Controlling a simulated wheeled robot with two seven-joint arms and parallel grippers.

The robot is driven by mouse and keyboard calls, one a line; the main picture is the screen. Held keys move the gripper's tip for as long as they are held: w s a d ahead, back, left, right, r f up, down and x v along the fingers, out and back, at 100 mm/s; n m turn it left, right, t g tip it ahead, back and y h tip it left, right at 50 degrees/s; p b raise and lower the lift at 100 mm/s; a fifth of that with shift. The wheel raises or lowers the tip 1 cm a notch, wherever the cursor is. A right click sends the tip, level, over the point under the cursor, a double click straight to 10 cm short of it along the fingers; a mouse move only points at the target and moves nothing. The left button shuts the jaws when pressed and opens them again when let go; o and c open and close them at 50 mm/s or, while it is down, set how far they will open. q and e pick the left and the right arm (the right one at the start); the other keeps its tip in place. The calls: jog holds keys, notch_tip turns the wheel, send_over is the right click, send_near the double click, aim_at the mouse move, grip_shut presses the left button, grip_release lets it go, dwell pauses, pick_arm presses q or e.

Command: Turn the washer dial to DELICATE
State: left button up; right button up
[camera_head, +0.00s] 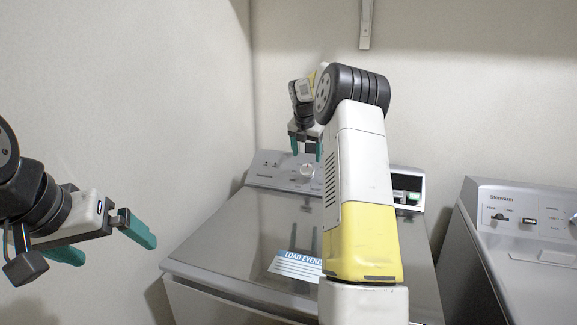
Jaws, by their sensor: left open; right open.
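The washer dial (306,171) is a small round pale knob on the control panel (272,172) at the back of the grey topload washer. Its label marks are too small to read. My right gripper (306,153) hangs above the dial with its teal fingers pointing down, one on each side. It is open, and its fingertips are just above or beside the knob; I cannot tell whether they touch it. My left gripper (108,243) is open and empty at the left, in front of the wall and away from the washer.
My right arm covers the right part of the washer and its panel. The closed lid (240,232) carries a "LOAD EVENLY" label (296,266). A small display (406,190) shows at the panel's right. A second machine (520,240) stands at the right. Walls close off the left and back.

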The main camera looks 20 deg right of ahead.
aim_at(307, 168)
jog(key=x, duration=0.7)
jog(key=shift+f, duration=0.1)
jog(key=c, duration=1.4)
jog(key=shift+o, duration=0.2)
jog(key=shift+d+m, duration=0.1)
jog(key=shift+m, duration=0.2)
